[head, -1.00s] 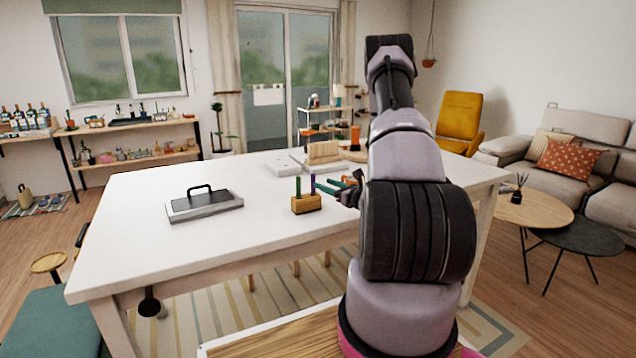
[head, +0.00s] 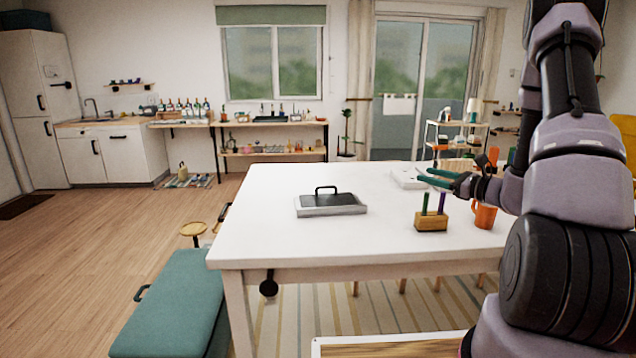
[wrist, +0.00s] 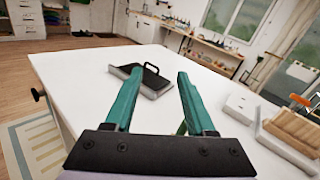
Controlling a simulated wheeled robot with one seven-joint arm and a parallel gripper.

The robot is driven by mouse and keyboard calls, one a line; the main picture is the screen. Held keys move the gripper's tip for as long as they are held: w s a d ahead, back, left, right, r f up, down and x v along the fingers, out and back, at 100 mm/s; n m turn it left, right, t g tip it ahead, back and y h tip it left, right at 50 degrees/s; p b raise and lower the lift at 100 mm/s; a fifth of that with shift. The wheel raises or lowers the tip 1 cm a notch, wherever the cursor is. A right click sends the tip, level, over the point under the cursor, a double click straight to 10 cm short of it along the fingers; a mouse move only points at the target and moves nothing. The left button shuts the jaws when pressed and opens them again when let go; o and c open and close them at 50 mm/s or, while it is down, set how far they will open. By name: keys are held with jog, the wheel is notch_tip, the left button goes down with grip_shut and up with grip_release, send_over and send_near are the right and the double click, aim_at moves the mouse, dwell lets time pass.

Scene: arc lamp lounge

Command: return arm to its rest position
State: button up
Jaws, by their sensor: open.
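My gripper (head: 437,178) is open, with two green fingers raised above the right part of the white table (head: 270,235). In the wrist view my gripper (wrist: 155,95) shows its fingers spread apart with nothing held between them. My arm stands at the right of the head view and hides part of the table's right side.
A grey lidded tray (head: 332,206) lies on the table. A small wooden block (head: 431,222) with a green and a purple stick stands near the front edge, beside an orange mug (head: 485,214). A teal bench (head: 172,305) is at the left. The table's left part is bare.

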jog(key=s+a+r+n+g, duration=1.1)
jog(key=s+a+r+n, duration=0.3)
jog(key=s, duration=0.3)
jog(key=s+d+r+n+t+h, duration=0.4)
jog(key=s+r+n+h, duration=0.2)
jog(key=s+h, duration=0.3)
jog(key=shift+s+r+n+t, duration=0.35)
jog(key=shift+s+n, duration=0.45)
jog(key=shift+s, duration=0.4)
jog(key=shift+d, duration=0.1)
